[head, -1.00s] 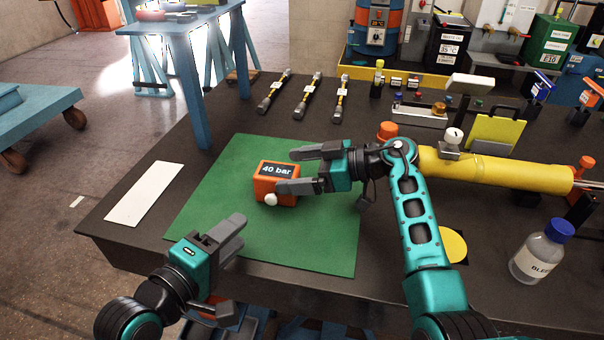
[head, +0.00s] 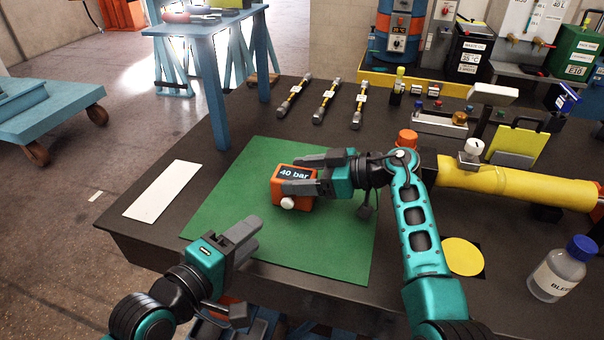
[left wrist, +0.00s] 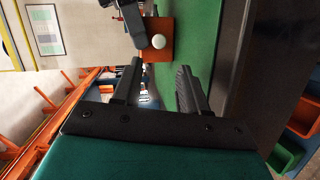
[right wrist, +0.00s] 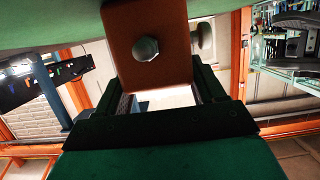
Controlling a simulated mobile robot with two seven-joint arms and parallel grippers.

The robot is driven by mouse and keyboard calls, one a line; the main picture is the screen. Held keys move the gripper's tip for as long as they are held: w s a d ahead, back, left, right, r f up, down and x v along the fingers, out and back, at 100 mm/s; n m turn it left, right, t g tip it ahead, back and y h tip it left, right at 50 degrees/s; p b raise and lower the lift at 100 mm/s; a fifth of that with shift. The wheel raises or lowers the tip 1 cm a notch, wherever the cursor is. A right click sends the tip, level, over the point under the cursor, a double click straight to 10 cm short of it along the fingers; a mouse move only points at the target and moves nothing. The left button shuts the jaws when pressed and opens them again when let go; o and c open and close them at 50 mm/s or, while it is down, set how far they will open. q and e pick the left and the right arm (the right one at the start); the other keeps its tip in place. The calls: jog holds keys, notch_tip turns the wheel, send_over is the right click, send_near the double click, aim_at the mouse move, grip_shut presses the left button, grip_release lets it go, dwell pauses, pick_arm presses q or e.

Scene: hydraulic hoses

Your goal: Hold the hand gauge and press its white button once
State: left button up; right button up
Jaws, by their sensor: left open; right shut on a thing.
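The hand gauge (head: 280,192) is an orange box with a dark display reading "40 bar", over the green mat (head: 330,262). Its white button (head: 288,203) sticks out of the side facing me. My right gripper (head: 308,172) is shut on the gauge from the right; in the right wrist view the gauge (right wrist: 150,75) sits between the fingers. My left gripper (head: 250,240) is open and empty, nearer the front and apart from the gauge. In the left wrist view the white button (left wrist: 159,42) shows on the gauge (left wrist: 165,25), beyond the open fingers (left wrist: 158,85).
A white strip (head: 162,190) lies left of the mat. A yellow cylinder (head: 510,185), a yellow disc (head: 462,256) and a bottle (head: 560,270) stand or lie to the right. Several hoses (head: 327,100) lie behind. The front of the mat is clear.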

pick_arm(q)
jog(key=shift+c, duration=0.3)
pick_arm(e)
jog(key=c, duration=0.4)
pick_arm(q)
grip_shut()
pick_arm(e)
jog(key=shift+o, duration=0.2)
dwell(0.9)
